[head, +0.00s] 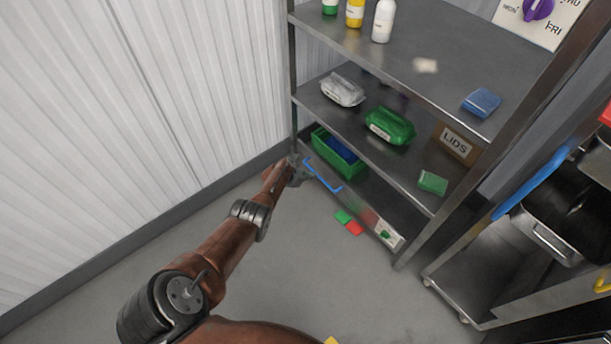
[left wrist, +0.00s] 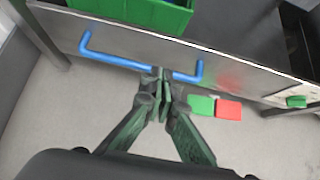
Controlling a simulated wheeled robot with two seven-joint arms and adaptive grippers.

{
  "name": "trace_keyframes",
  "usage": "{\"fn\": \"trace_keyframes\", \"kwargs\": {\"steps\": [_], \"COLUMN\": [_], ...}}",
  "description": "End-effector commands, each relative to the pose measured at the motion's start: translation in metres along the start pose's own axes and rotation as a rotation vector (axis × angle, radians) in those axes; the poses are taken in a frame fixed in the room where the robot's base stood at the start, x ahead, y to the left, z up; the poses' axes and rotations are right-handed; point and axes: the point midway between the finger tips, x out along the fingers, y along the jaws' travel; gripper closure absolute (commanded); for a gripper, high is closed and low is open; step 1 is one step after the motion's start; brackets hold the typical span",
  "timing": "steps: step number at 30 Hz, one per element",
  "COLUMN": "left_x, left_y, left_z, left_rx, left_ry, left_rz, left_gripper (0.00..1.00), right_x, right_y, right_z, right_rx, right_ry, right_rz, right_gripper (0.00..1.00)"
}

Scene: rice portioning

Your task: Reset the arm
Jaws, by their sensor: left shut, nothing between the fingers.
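My left arm reaches from the lower left toward the shelf unit in the head view. My left gripper (head: 297,170) is beside the low front of the unit, close to a blue handle (head: 322,178). In the left wrist view the gripper (left wrist: 162,88) has its fingers together with nothing between them. The fingertips overlap the right half of the blue handle (left wrist: 118,61); I cannot tell whether they touch it. My right gripper is not in view.
A metal shelf unit (head: 408,62) holds bottles, packets and a LIDS box (head: 456,142). A green bin (head: 351,171) sits low. Green (head: 342,216) and red (head: 354,228) pieces lie on the floor. A cart (head: 475,262) stands right.

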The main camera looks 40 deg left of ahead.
Motion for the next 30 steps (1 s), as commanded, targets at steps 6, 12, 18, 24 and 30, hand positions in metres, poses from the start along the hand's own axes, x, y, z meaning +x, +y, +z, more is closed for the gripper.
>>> {"fn": "trace_keyframes", "kwargs": {"steps": [6,12,18,24,30], "left_x": [-0.016,-0.022,-0.023,-0.023,-0.037], "left_y": [0.0,0.0,0.0,0.0,-0.003], "left_z": [0.003,0.001,0.0,-0.005,-0.082], "left_rx": [0.0,0.001,0.001,0.013,0.321], "left_ry": [-0.003,-0.001,0.0,0.006,0.119], "left_rz": [0.0,-0.001,-0.001,-0.001,-0.024], "left_gripper": [1.0,1.0,1.0,1.0,1.0], "right_x": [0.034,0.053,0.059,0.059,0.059], "right_y": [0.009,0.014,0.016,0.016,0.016], "right_z": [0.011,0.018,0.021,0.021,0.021], "right_rx": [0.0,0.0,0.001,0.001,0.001], "right_ry": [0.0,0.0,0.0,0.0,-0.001], "right_rz": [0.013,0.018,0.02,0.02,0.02], "right_gripper": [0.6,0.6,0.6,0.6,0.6]}}
